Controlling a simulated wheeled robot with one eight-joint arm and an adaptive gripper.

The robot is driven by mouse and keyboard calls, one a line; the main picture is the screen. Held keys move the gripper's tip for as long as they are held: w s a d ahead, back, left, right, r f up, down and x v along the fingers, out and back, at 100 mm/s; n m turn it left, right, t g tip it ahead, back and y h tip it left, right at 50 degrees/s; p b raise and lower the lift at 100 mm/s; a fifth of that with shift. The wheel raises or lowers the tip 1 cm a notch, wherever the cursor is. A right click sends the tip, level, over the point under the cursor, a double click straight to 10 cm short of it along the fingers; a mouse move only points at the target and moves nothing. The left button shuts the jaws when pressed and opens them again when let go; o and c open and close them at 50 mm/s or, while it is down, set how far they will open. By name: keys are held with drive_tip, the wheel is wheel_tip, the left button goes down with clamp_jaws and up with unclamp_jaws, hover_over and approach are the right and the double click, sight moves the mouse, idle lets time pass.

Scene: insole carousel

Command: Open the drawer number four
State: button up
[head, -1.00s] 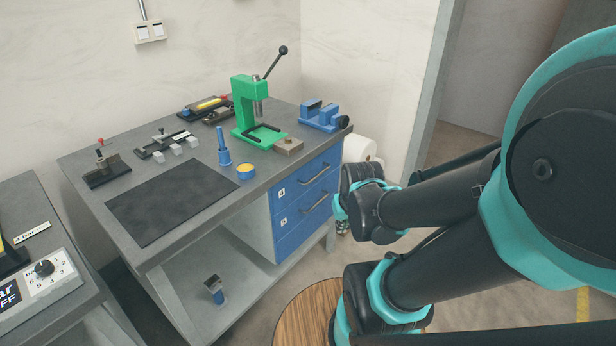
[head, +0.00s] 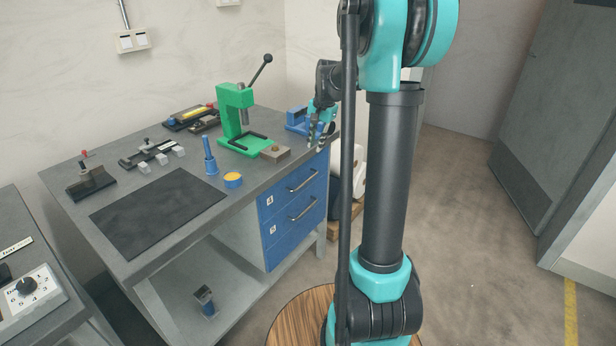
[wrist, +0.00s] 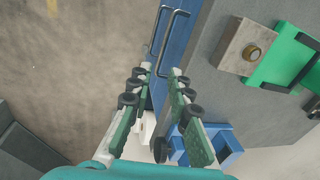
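The blue drawer front labelled 4 (head: 284,197) is the upper of two under the workbench top, and it is shut. Its dark bar handle (head: 303,180) shows in the head view, and the same handle (wrist: 174,40) shows in the wrist view beyond my fingertips. The lower blue drawer (head: 291,235) is also shut; its label is too small to read surely. My gripper (head: 320,140) points down near the bench's right front corner, above the drawer handles. In the wrist view my gripper (wrist: 157,76) is open, with a clear gap between its fingers.
The workbench top (head: 235,205) holds a green press (head: 238,120), a blue vise (head: 297,121), a small metal block (head: 274,153), a blue upright tool (head: 210,158) and a black mat (head: 158,210). Floor to the right is clear.

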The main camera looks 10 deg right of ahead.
drive_tip(key=w, duration=0.2)
approach(307, 180)
drive_tip(key=shift+m, duration=0.3)
drive_tip(key=f, duration=0.2)
drive_tip(key=w+f, duration=0.1)
drive_tip(key=f, duration=0.4)
drive_tip(key=shift+w+a+f, duration=0.25)
drive_tip(key=shift+a+f, duration=0.05)
drive_tip(key=shift+a, duration=0.1)
drive_tip(key=shift+c, duration=0.5)
clamp_jaws()
